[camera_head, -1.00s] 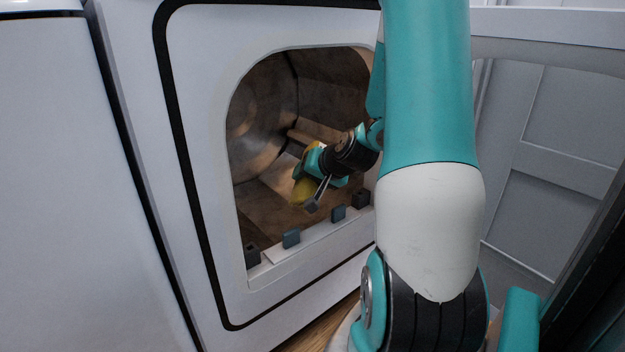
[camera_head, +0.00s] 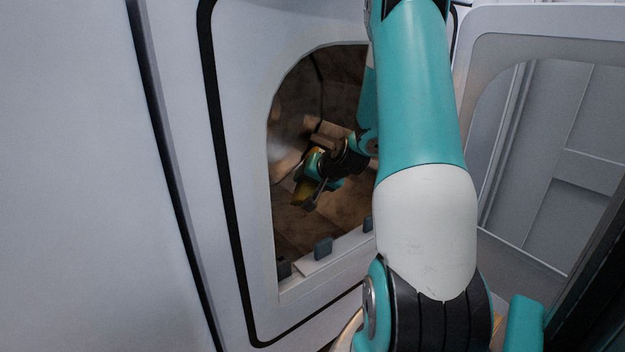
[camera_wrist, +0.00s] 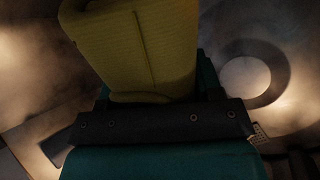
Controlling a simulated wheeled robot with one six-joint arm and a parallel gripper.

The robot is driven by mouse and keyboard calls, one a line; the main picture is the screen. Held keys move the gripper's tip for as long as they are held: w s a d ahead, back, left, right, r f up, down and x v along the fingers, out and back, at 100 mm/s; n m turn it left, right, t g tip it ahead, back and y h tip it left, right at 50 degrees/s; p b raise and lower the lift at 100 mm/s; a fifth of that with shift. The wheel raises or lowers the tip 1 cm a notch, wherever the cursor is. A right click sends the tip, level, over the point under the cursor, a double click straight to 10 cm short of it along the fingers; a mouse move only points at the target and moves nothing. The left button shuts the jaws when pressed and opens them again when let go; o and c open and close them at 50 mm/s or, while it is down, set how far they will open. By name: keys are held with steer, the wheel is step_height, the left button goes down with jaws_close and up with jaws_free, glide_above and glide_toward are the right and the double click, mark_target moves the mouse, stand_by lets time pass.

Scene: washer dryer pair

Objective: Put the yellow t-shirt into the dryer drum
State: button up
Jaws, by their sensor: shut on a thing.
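The yellow t-shirt (camera_wrist: 140,45) fills the upper middle of the wrist view as a folded yellow bundle. My gripper (camera_wrist: 150,105) is shut on it. Whether the shirt touches the drum floor cannot be told. My arm covers the right part of the opening.
The dryer's white front frame (camera_head: 245,150) edges the opening. Dark blocks (camera_head: 323,248) line its lower rim. The open door (camera_head: 560,25) stands at the right. A white appliance side (camera_head: 70,180) fills the left.

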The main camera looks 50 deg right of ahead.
steer(key=shift+w+d+f, duration=0.1)
steer(key=o, duration=1.2)
steer(key=shift+c, duration=0.2)
steer(key=p+v, duration=0.4)
steer(key=v, duration=1.3)
